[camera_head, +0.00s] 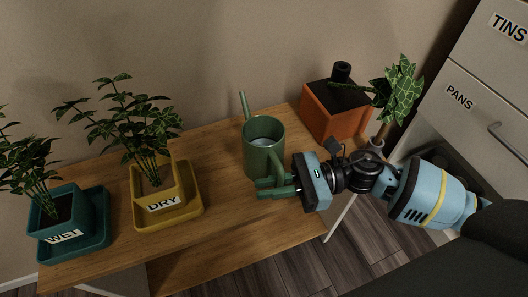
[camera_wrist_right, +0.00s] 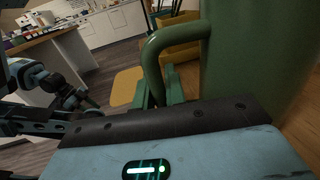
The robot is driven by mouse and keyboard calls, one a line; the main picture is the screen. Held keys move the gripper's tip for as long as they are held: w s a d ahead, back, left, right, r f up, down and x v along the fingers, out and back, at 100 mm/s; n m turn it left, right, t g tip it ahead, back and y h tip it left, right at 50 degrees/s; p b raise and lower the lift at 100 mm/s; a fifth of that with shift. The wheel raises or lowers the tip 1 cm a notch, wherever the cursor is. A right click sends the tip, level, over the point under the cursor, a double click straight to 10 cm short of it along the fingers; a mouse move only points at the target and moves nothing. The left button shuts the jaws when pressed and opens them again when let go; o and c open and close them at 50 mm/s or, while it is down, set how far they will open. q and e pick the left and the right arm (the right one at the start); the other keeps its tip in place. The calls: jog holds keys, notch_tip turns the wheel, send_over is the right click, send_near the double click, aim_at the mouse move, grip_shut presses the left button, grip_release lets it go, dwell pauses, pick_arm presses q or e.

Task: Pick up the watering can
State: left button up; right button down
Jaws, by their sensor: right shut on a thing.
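The green watering can (camera_head: 264,147) is upright at the right part of the wooden table, its spout pointing up and back and its handle toward the front right. My right gripper (camera_head: 266,187) reaches in from the right with green fingers and is shut on the handle. In the right wrist view the can's body (camera_wrist_right: 252,55) fills the right side, and the handle (camera_wrist_right: 160,48) curves down between my fingers (camera_wrist_right: 158,90). I cannot tell whether the can's base touches the table.
On the table (camera_head: 222,225), a yellow DRY pot (camera_head: 185,190) and a teal WET pot (camera_head: 78,215) with plants stand left. An orange box (camera_head: 340,116) with a black top stands behind right, beside a variegated plant (camera_head: 400,88). Drawers (camera_head: 480,105) stand right.

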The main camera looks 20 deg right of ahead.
dwell(0.3)
jog(key=shift+r, duration=0.25)
jog(key=shift+r+p, duration=0.45)
jog(key=shift+r, duration=0.95)
jog(key=shift+s+r, duration=0.2)
jog(key=shift+r, duration=0.05)
jog(key=s+a+p, duration=0.1)
jog(key=s+a, duration=0.1)
jog(key=s, duration=0.5)
jog(key=s+a+r+p, duration=0.1)
jog(key=s, duration=0.7)
jog(key=shift+a+r, duration=0.15)
jog(key=shift+a, duration=0.2)
jog(key=shift+s, duration=0.1)
